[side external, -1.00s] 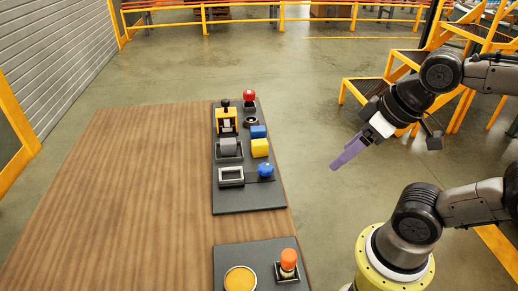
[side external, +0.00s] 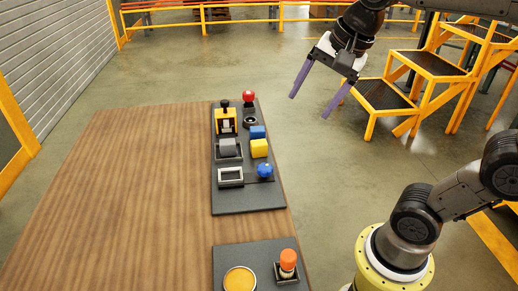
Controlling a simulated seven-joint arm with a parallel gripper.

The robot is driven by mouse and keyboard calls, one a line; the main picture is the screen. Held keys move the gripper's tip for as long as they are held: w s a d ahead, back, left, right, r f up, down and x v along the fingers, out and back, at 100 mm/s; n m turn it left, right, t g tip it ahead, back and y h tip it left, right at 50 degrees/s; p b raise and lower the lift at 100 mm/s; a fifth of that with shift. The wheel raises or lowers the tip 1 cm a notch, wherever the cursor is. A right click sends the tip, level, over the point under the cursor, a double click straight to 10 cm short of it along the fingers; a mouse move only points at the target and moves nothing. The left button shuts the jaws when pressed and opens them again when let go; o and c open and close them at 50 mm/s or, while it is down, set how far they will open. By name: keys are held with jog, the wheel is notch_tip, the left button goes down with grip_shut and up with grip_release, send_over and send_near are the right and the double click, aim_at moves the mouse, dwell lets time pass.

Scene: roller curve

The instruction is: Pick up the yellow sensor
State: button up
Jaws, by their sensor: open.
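A yellow cube-shaped block (side external: 259,148), likely the yellow sensor, sits on the right side of the dark grey panel (side external: 238,200) on the table. A blue block (side external: 257,132) stands just behind it. A yellow housing with a black knob (side external: 226,122) is on the same panel, further back and left. My gripper (side external: 309,107) is open and empty, with two purple fingers spread apart and pointing down and left. It is in the air to the right of the panel, behind and to the right of the yellow block, touching nothing.
The panel also holds a red ball knob (side external: 249,95), a grey roller (side external: 228,147), an empty grey frame (side external: 231,177) and a blue knob (side external: 265,170). A nearer panel has an orange button (side external: 288,260) and a yellow disc (side external: 240,279). The wooden table (side external: 140,190) is clear at left.

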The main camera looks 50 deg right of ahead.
jog(key=w+d+m+g, duration=0.1)
jog(key=w+d+m, duration=0.1)
jog(key=w+m, duration=0.4)
jog(key=m+g, duration=0.4)
jog(key=m, duration=0.1)
send_over(259, 142)
jog(key=f, duration=1.9)
jog(key=shift+s+a+f, duration=0.15)
jog(key=shift+s+f, duration=0.05)
jog(key=shift+f, duration=0.15)
jog(key=shift+w+f, duration=0.1)
jog(key=shift+f, duration=3.15)
jog(key=shift+c, duration=0.2)
grip_shut()
